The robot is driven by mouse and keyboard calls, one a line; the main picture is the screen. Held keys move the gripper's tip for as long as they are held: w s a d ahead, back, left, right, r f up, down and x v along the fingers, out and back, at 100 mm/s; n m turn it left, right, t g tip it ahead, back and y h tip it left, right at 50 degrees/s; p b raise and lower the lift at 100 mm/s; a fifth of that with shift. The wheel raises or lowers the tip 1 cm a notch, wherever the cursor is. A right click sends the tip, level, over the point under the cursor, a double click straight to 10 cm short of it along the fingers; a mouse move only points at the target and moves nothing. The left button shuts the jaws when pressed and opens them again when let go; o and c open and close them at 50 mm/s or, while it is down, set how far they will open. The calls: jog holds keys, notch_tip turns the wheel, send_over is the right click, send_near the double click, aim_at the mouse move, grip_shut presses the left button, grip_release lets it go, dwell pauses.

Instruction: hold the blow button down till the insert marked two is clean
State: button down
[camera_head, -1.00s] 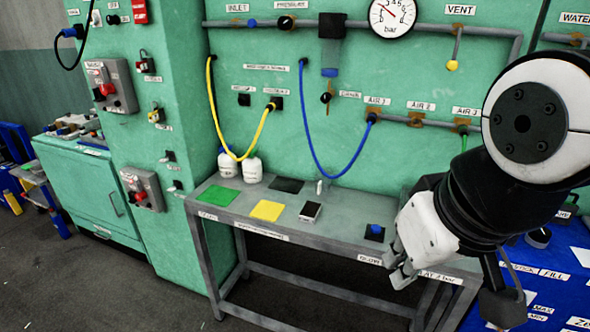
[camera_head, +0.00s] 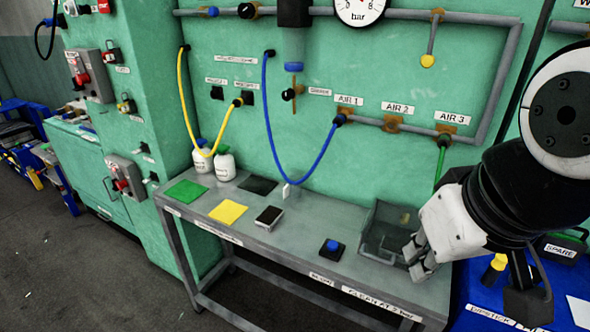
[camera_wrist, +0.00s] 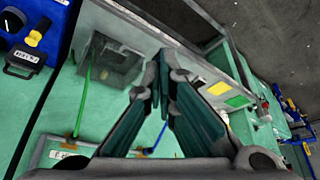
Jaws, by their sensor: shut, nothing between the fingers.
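The blow button (camera_head: 330,247) is a blue knob on a small black base near the bench's front edge, above a label that seems to read BLOW. My gripper (camera_head: 417,262) is shut and empty, to the right of the button and apart from it. A clear grey box (camera_head: 378,240) stands on the bench just left of my gripper, partly hidden by it. A small yellowish patch shows in the box; I cannot tell what it is. The wrist view shows my shut fingers (camera_wrist: 168,72) and the box (camera_wrist: 112,62). I cannot make out an insert marked two.
The bench (camera_head: 290,245) also holds green, yellow and dark pads, a small dark block (camera_head: 269,217) and two white bottles (camera_head: 224,165). Blue, yellow and green hoses hang from the wall, with a pressure gauge (camera_head: 360,8) above. A blue surface (camera_head: 500,290) with tools lies right.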

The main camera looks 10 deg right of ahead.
jog(key=shift+d, duration=0.1)
jog(key=n+h+p, duration=0.6)
jog(key=n+h, duration=0.2)
jog(key=n, duration=0.7)
send_over(334, 246)
notch_tip(334, 246, down, 19)
jog(key=shift+r, duration=0.15)
jog(key=shift+f+b, duration=1.5)
jog(key=shift+f, duration=2.9)
